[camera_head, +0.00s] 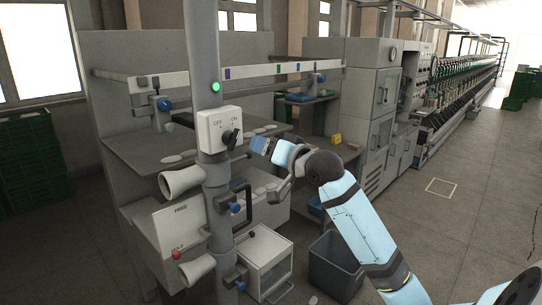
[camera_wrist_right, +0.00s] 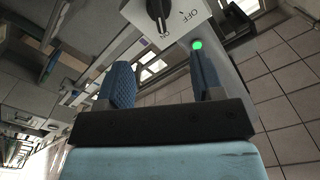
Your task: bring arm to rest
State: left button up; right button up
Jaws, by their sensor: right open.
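My right arm comes in from the lower right in the head view. Its gripper (camera_head: 258,144) is just right of a white switch box (camera_head: 212,122) marked OFF and ON, with a visible gap. The box's black rotary knob (camera_head: 231,138) appears turned toward ON. In the right wrist view my right gripper (camera_wrist_right: 162,78) has its two blue fingers apart with nothing between them. The knob (camera_wrist_right: 158,12) shows beyond them at the top. A green lamp (camera_head: 215,87) is lit on the post above the box. My left gripper is not in view.
A grey post (camera_head: 204,45) carries the box and horn-shaped parts (camera_head: 181,181). Machine shelves (camera_head: 150,150) stand behind. A grey bin (camera_head: 335,268) and a white cabinet (camera_head: 265,262) stand below the arm. Open floor (camera_head: 450,235) lies to the right.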

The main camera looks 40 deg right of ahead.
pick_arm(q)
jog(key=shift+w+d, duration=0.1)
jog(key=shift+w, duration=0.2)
pick_arm(e)
jog(key=shift+s, duration=0.75)
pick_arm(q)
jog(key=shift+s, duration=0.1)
pick_arm(e)
jog(key=s+a+f+n+g, duration=0.15)
jog(key=a+f, duration=0.25)
jog(key=f, duration=0.7)
jog(key=s+a+f+n+g, duration=0.1)
jog(key=s+a+f, duration=0.15)
jog(key=f, duration=0.85)
jog(key=s+a+f+n+g, duration=0.2)
jog(key=a+f, duration=0.3)
jog(key=f, duration=0.5)
jog(key=s+a+f+n+g, duration=0.1)
jog(key=s+a+f+n, duration=0.1)
jog(key=s+a+f, duration=0.4)
jog(key=s+a+f+n+g+y, duration=0.1)
jog(key=s+a+f, duration=0.6)
jog(key=s+f, duration=0.5)
jog(key=shift+s+a+f+n+y, duration=0.2)
jog(key=shift+s+a+n+y, duration=0.1)
jog(key=shift+s+n, duration=0.1)
jog(key=shift+g, duration=0.25)
